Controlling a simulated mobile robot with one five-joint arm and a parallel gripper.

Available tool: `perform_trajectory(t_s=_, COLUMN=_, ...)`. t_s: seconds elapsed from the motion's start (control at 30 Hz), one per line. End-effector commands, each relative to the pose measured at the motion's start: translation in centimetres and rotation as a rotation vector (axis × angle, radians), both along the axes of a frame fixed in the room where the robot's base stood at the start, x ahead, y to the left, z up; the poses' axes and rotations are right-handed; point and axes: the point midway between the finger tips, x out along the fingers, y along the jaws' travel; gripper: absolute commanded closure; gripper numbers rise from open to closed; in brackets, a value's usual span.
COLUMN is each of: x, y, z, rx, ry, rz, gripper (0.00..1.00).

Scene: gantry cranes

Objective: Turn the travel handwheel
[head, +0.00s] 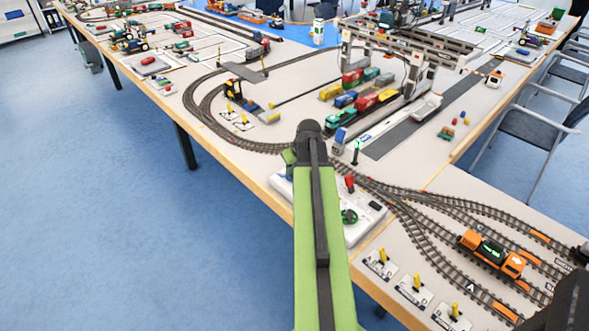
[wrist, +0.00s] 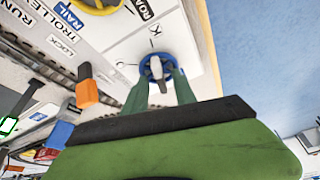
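A white control panel (head: 365,222) lies at the table's near edge in the head view. It carries a green handwheel (head: 349,216); I cannot read a travel label on it. The wrist view shows the panel (wrist: 125,50) close up, with part of a yellow wheel (wrist: 97,3) at the top edge and a small blue ring-shaped control (wrist: 146,72) with a pale grip in its middle. My gripper (wrist: 160,85) is open, its two green fingers apart and pointing at the blue control. I cannot tell whether they touch it.
A red lever (head: 349,183) stands on the panel; an orange lever (wrist: 87,92) shows in the wrist view. Rail tracks (head: 440,215) with an orange locomotive (head: 490,255) lie to the right. The gantry crane (head: 415,70) stands farther back. Open blue floor lies left.

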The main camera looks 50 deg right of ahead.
Motion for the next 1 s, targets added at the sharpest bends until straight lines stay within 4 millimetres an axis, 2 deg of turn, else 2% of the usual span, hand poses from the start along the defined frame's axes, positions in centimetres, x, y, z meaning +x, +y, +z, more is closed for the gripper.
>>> perform_trajectory(t_s=0.17, x=-0.9, y=0.4, z=3.0, rx=0.0, ry=0.0, rz=-0.001, gripper=0.67)
perform_trajectory(t_s=0.7, x=-5.4, y=2.0, z=14.6, rx=0.0, ry=0.0, rz=-0.001, gripper=0.67)
perform_trajectory(t_s=0.83, x=-6.0, y=2.3, z=15.8, rx=0.001, ry=0.0, rz=0.0, gripper=0.67)
perform_trajectory(t_s=1.0, x=-6.1, y=2.3, z=15.7, rx=0.001, ry=0.0, rz=0.0, gripper=0.67)
